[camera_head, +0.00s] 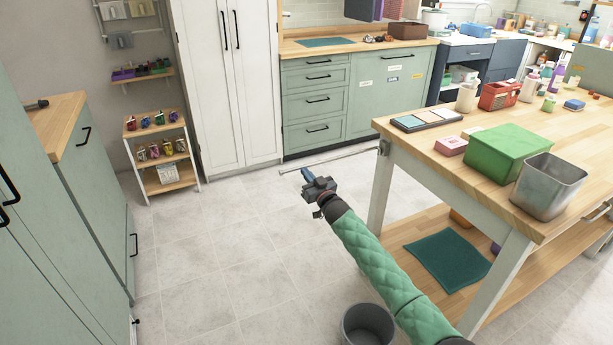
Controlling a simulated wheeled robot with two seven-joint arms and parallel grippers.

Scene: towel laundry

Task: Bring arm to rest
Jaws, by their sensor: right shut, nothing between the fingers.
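My right arm, in a green quilted sleeve, reaches in from the bottom right of the head view. My right gripper (306,174) is at the middle of the picture, dark grey with a blue part near its tip. It is shut and empty, and appears just below the metal rail (340,158) on the table's left end; I cannot tell whether they touch. No towel is in its fingers. My left arm and gripper are out of view.
A wooden table (398,139) stands right, bearing a green box (507,152) and a metal bin (548,188). A teal cloth (447,260) lies on its lower shelf. A grey bucket (367,325) stands on the floor beneath my arm. Floor to the left is clear.

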